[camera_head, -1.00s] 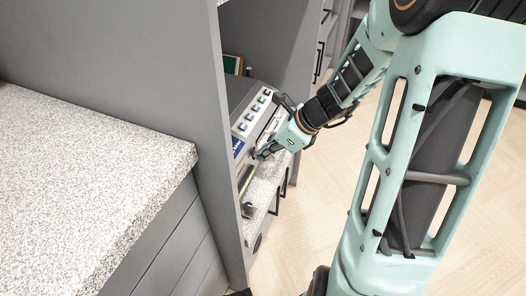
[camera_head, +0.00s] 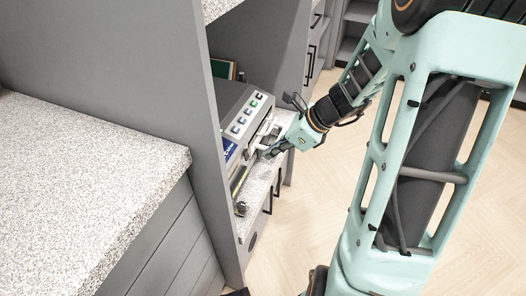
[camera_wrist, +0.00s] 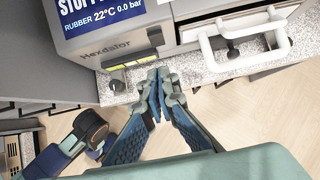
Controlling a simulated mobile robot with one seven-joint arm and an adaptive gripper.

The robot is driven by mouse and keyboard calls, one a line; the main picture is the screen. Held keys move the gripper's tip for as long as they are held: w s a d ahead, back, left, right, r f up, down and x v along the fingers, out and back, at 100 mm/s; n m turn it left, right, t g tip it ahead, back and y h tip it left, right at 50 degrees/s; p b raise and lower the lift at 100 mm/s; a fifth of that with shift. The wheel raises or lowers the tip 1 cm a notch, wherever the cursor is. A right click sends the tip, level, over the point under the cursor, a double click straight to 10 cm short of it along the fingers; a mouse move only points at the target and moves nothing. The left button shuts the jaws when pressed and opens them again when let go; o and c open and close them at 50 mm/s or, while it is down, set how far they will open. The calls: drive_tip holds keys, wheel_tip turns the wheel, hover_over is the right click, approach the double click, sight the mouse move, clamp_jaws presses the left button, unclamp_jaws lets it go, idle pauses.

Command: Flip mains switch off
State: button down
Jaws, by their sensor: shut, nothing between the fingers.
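The autoclave (camera_head: 239,112) is a grey box in a bay, with a row of buttons on its sloped top. The wrist view shows its lit screen (camera_wrist: 100,12) reading 22°C and 0.0 bar, and a white door handle (camera_wrist: 238,62). A small dark rectangular part (camera_wrist: 156,37) sits at the front corner beside yellow-green strips; I cannot tell whether it is the mains switch or its position. My gripper (camera_wrist: 164,74) is shut and empty, its fingertips just below the autoclave's front edge in the picture. In the head view my gripper (camera_head: 267,153) is by the autoclave's front.
A grey side panel (camera_head: 213,150) closes the bay on the left. A speckled counter (camera_head: 80,180) lies beyond it. Wooden floor (camera_head: 310,220) is open in front.

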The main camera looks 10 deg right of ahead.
drive_tip(key=p+v, duration=0.2)
drive_tip(key=v, duration=0.6)
drive_tip(key=shift+r, duration=0.2)
